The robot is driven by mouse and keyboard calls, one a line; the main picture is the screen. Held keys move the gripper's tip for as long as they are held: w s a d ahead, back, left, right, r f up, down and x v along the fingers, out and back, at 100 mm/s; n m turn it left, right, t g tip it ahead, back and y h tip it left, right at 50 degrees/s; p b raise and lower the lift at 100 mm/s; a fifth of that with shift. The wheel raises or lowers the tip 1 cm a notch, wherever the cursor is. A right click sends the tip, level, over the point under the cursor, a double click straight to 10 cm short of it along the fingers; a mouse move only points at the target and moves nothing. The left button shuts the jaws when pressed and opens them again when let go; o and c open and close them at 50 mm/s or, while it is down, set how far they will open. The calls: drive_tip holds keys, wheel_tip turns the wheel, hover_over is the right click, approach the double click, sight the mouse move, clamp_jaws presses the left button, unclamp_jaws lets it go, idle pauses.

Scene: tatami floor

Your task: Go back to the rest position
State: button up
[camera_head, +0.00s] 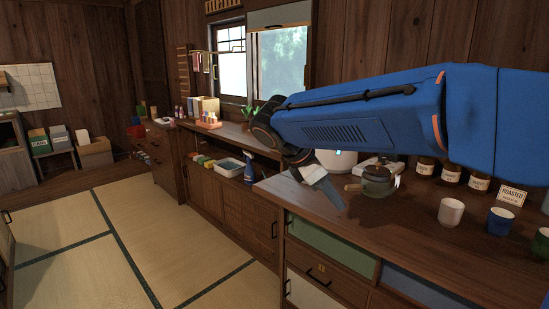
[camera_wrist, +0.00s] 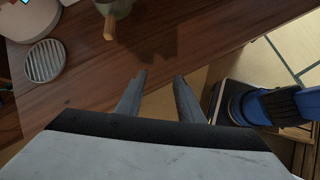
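My gripper (camera_wrist: 160,80) shows in the wrist view with its two grey fingers apart and nothing between them. It hangs over the front edge of the wooden counter (camera_wrist: 190,30). In the head view my blue arm reaches across from the right, and my gripper (camera_head: 333,192) points down near the counter's front left part. A dark green pot or grinder with a wooden handle (camera_head: 377,182) stands just right of the gripper, apart from it. Its wooden handle (camera_wrist: 109,28) shows at the top of the wrist view.
A white cup (camera_head: 450,212), a blue cup (camera_head: 500,221) and a green cup (camera_head: 541,245) stand on the right of the counter. Jars (camera_head: 451,174) and a "ROASTED" sign (camera_head: 512,195) stand behind. A spray bottle (camera_head: 249,167) stands on the lower cabinet. The tatami floor (camera_head: 150,235) is clear.

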drive_tip(key=s+d+f+m+y, duration=0.2)
drive_tip(key=s+d+f+m, duration=0.15)
drive_tip(key=s+d, duration=0.25)
drive_tip(key=s+d+f+m+y, duration=0.2)
drive_tip(key=s+d+m, duration=0.3)
drive_tip(key=s, duration=0.1)
drive_tip(key=s+d+f+m+t+y, duration=0.2)
drive_tip(key=s+d+f+m+y, duration=0.1)
drive_tip(key=s+f+m, duration=0.6)
drive_tip(key=shift+s+d+f+m, duration=0.15)
drive_tip(key=shift+s+m, duration=1)
drive_tip(key=shift+s, duration=0.7)
